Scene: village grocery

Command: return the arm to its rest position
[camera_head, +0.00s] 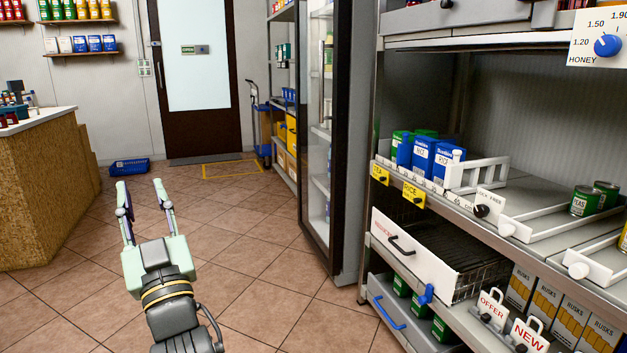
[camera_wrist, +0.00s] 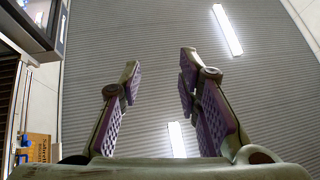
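My gripper (camera_head: 142,190) shows at the lower left of the head view, raised over the tiled floor and apart from the shelves. Its two fingers stand apart with nothing between them. In the wrist view my gripper (camera_wrist: 158,80) is also open and empty. Its purple ridged finger pads face each other, and the ceiling with its strip lights (camera_wrist: 228,30) shows behind them. The rest of my arm below the gripper is cut off by the bottom of the head view.
A shelf unit (camera_head: 470,205) on the right holds blue rice packs (camera_head: 422,156), peas cans (camera_head: 584,201) and a pulled-out drawer (camera_head: 412,252). A glass-door cabinet (camera_head: 318,150) stands behind it. A counter (camera_head: 45,190) is at left. A blue basket (camera_head: 130,167) lies near the door (camera_head: 197,80). The middle floor is clear.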

